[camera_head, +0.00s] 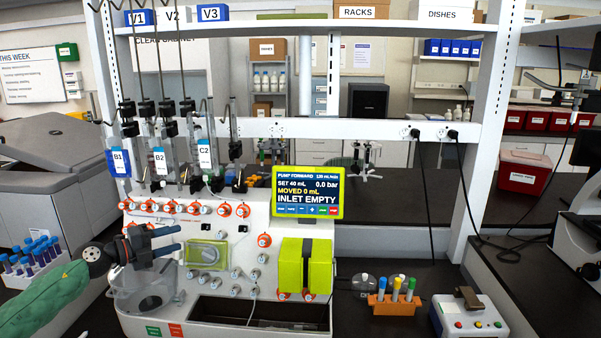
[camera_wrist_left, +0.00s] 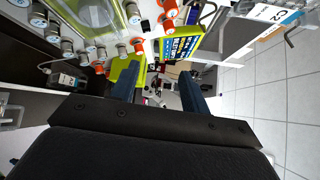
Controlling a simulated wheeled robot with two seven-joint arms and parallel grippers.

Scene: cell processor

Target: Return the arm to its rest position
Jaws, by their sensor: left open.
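My left arm comes in from the left in the head view, in a green sleeve. Its gripper (camera_head: 178,239) has two dark blue fingers, apart and with nothing between them. It is in front of the left part of the white cell processor (camera_head: 215,320), above a clear round vessel (camera_head: 148,295). In the left wrist view the gripper (camera_wrist_left: 160,85) also shows open and empty, with the processor's knobs beyond it. The processor's screen (camera_head: 308,192) reads "INLET EMPTY" and "MOVED 0 mL". My right gripper is not in view.
Hanging bags B1 (camera_head: 118,162) and C2 (camera_head: 205,155) are above the processor. A tube rack (camera_head: 35,262) stands at the left. An orange rack (camera_head: 393,305) and a small white device (camera_head: 468,317) are at the right. The dark bench behind them has free room.

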